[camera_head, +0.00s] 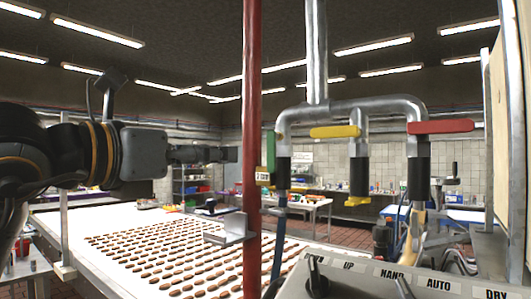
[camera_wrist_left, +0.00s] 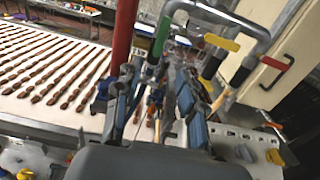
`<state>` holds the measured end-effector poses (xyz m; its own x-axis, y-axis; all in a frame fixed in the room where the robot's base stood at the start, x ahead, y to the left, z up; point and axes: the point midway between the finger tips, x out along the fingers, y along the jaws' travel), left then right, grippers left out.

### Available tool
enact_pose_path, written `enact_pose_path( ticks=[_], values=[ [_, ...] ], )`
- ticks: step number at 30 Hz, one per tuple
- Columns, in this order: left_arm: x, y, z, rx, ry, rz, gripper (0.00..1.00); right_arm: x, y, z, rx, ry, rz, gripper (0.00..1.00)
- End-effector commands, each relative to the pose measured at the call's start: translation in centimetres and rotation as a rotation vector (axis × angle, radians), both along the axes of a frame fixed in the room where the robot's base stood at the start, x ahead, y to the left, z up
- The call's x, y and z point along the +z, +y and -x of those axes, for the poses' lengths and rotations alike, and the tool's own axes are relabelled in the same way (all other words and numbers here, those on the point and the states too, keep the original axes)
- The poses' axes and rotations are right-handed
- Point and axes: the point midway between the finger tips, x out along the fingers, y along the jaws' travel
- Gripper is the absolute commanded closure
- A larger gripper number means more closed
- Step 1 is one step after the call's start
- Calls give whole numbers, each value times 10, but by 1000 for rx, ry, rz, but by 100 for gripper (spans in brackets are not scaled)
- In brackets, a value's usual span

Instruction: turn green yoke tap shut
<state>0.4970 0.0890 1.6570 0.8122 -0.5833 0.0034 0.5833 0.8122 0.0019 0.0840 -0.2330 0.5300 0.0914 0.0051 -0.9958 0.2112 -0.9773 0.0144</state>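The green yoke tap handle (camera_head: 269,146) points roughly upright on the left leg of the metal yoke pipe (camera_head: 350,106). My right gripper is not seen.
The red vertical post (camera_head: 252,120) stands between my left gripper and the green handle. A yellow handle (camera_head: 335,131) and a red handle (camera_head: 441,126) lie sideways on the yoke. A white conveyor (camera_head: 115,225) with rows of brown pieces runs below. A control panel (camera_head: 375,272) is at front right.

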Motion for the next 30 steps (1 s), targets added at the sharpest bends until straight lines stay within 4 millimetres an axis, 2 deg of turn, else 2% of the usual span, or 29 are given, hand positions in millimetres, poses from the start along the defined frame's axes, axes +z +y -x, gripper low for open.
enact_pose_path(
  ticks=[5, 12, 18, 24, 30],
  values=[
    [4, -18, -23, -5, 6, -2, 60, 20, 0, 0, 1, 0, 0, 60],
    [5, -49, -65, -7, 7, 0, 60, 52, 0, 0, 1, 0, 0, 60],
    [3, -69, -93, -6, 6, -1, 60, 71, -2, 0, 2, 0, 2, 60],
    [1, -78, -106, -6, 3, 0, 60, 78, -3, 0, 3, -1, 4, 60],
    [-1, -79, -108, -5, 2, 0, 60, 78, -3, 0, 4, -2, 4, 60]
  ],
)
